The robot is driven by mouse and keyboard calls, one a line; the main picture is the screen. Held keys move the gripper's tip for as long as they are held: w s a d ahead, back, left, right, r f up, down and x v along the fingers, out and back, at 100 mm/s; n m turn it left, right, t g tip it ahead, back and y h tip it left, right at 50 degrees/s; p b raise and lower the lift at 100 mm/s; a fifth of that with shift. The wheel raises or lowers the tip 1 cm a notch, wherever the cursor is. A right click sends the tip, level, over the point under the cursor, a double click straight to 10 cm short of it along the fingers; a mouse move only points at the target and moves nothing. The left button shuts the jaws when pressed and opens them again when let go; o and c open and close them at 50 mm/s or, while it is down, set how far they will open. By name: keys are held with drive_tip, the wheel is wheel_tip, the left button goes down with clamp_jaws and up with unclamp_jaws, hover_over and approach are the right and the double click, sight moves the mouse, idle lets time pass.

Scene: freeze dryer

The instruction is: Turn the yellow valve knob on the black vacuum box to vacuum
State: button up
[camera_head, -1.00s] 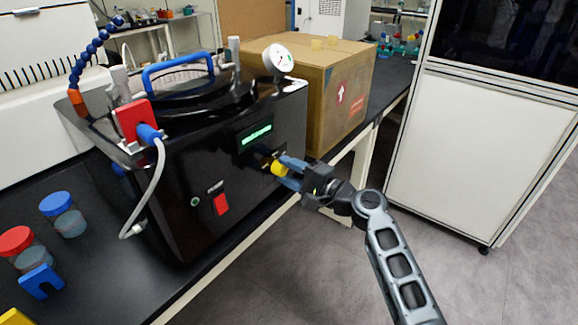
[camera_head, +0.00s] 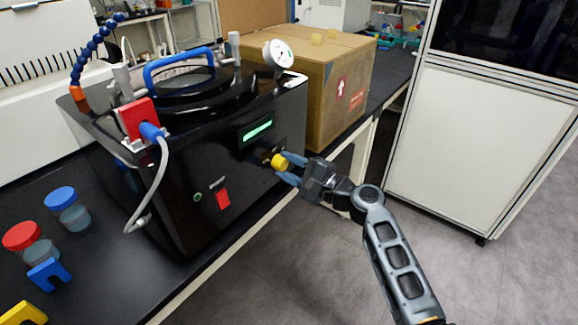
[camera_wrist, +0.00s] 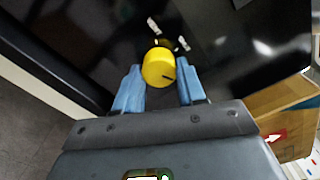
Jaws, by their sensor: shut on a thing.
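The black vacuum box (camera_head: 225,165) stands on the bench in the head view. Its yellow valve knob (camera_head: 279,162) sticks out of the front face, below the lit green display. My gripper (camera_head: 291,168) reaches it from the right, with one blue finger above and one below. In the wrist view the yellow knob (camera_wrist: 158,68) sits between the tips of the two blue fingers of my gripper (camera_wrist: 158,80), which are shut on it. Small white labels around the knob are too blurred to read.
A red switch (camera_head: 222,198) is below left of the knob. A cardboard box (camera_head: 345,95) stands right of the vacuum box. Jars with blue (camera_head: 60,197) and red (camera_head: 22,236) lids stand at the left. The floor right of the bench is clear up to a white cabinet (camera_head: 480,150).

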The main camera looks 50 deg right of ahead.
drive_tip(key=o, duration=1.1)
drive_tip(key=shift+c, duration=0.2)
drive_tip(key=s+b, duration=0.1)
drive_tip(key=s, duration=0.7)
drive_tip(key=shift+d, duration=0.15)
drive_tip(key=shift+w, duration=0.1)
drive_tip(key=s+a+f+n+g+h, duration=0.2)
drive_tip(key=s+a+f+n+g, duration=0.3)
drive_tip(key=s+a+f+n, duration=0.55)
drive_tip(key=s+a+r+n+t, duration=0.1)
drive_tip(key=s+a+r+n, duration=0.5)
drive_tip(key=s, duration=0.3)
drive_tip(key=s+a+r+n+y, duration=0.1)
drive_tip(key=s+a+r+n, duration=0.5)
drive_tip(key=s+r, duration=0.3)
drive_tip(key=shift+s+a+t, duration=0.35)
drive_tip(key=shift+a+t, duration=0.05)
drive_tip(key=shift+a, duration=0.1)
